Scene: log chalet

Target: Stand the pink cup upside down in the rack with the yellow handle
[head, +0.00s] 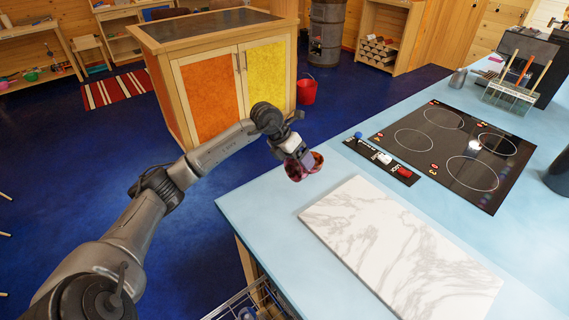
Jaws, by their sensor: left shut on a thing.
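My left gripper (292,149) is shut on the pink cup (298,172), which looks dark pink to red. It holds the cup in the air near the left corner of the light blue counter. The cup is tilted and partly hidden by the gripper; which way its mouth points is hard to tell. Part of a wire rack (240,303) shows at the bottom edge, below the counter's front edge. Most of this rack is cut off, and no yellow handle shows. My right gripper is not in view.
The light blue counter (265,205) carries a white marble board (400,250), a black hob (455,150) and a small control strip (381,160). A glass holder (510,95) with upright sticks stands at the back right. A wooden cabinet (225,75) and a red bucket (307,91) stand behind.

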